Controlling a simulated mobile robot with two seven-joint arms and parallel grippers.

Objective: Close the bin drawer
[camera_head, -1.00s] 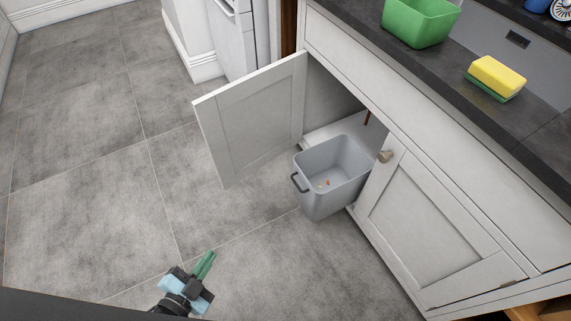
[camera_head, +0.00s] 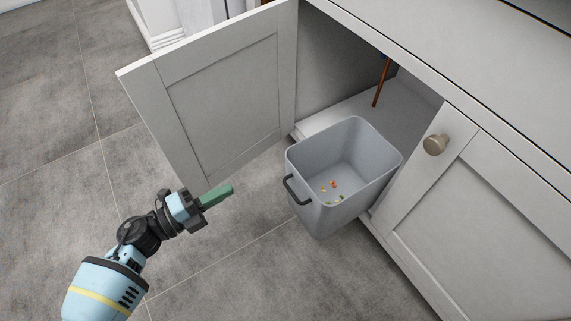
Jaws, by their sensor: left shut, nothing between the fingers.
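The grey bin drawer (camera_head: 325,215) is pulled out of the cabinet under the counter, between the open left door and the shut right door. It has a dark handle (camera_head: 296,190) on its front and small coloured scraps on its bottom. My left gripper (camera_head: 222,193) is shut and empty, with green fingers pointing right toward the bin's handle. It is apart from the bin, to the left of the handle. My right gripper is not in view.
The white cabinet door (camera_head: 225,90) stands wide open left of the bin, close to my left gripper. The right door (camera_head: 480,210) with its round knob (camera_head: 435,145) is shut. A brown-orange rod (camera_head: 381,82) stands inside the cabinet. Grey tiled floor (camera_head: 240,275) is clear in front.

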